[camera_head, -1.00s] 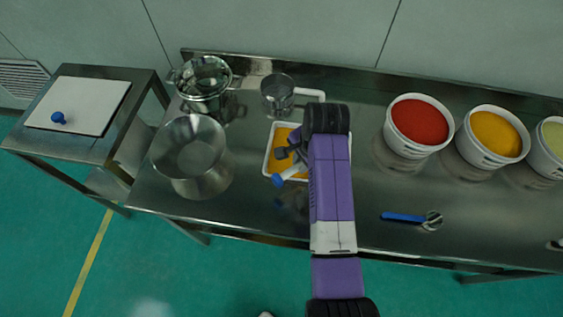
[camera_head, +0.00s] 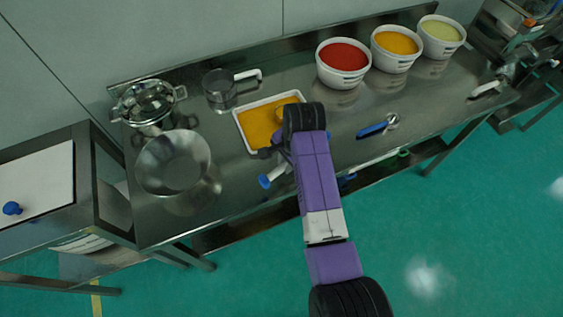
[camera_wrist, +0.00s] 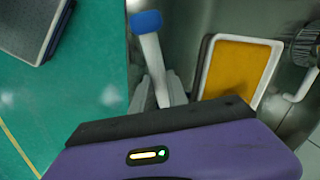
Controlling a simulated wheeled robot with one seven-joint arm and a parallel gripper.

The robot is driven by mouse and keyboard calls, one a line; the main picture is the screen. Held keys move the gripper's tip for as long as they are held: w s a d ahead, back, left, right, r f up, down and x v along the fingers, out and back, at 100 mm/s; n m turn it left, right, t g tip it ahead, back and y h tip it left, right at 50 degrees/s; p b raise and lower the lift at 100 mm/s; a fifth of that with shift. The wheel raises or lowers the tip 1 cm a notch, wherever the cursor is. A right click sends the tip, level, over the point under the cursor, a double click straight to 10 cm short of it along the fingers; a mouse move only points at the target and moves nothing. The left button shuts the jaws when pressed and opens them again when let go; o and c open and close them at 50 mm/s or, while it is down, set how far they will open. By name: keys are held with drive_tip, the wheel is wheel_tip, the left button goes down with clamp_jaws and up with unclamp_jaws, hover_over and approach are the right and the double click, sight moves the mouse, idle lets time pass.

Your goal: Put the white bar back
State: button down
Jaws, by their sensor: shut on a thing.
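The white bar (camera_wrist: 153,60) has a blue end (camera_wrist: 146,22) and is held between the fingers of my gripper (camera_wrist: 158,92). In the head view, the white bar (camera_head: 279,172) shows with its blue end (camera_head: 264,181) pointing down-left, near the table's front edge. It appears to be above the steel table, in front of the tray of orange powder (camera_head: 240,125). My arm hides much of my gripper in the head view and the bar's far end is hidden.
A steel pot (camera_head: 172,163), a lidded pot (camera_head: 148,103) and a clear jug (camera_head: 219,91) stand at left. Bowls of red (camera_head: 343,63), orange (camera_head: 396,49) and pale powder (camera_head: 441,36) stand behind. A blue-handled scoop (camera_head: 374,129) lies at right. A side table (camera_head: 85,205) bears a white board.

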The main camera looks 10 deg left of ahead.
sight(284, 178)
drive_tip(key=shift+s+f, duration=0.1)
drive_tip(key=shift+f, duration=0.65)
wheel_tip(284, 178, down, 4)
drive_tip(key=b, duration=0.4)
drive_tip(key=shift+f+b, duration=0.15)
drive_tip(key=shift+b, duration=0.25)
drive_tip(key=shift+f, duration=0.3)
drive_tip(key=c, duration=1.2)
unclamp_jaws()
drive_tip(key=o, duration=0.5)
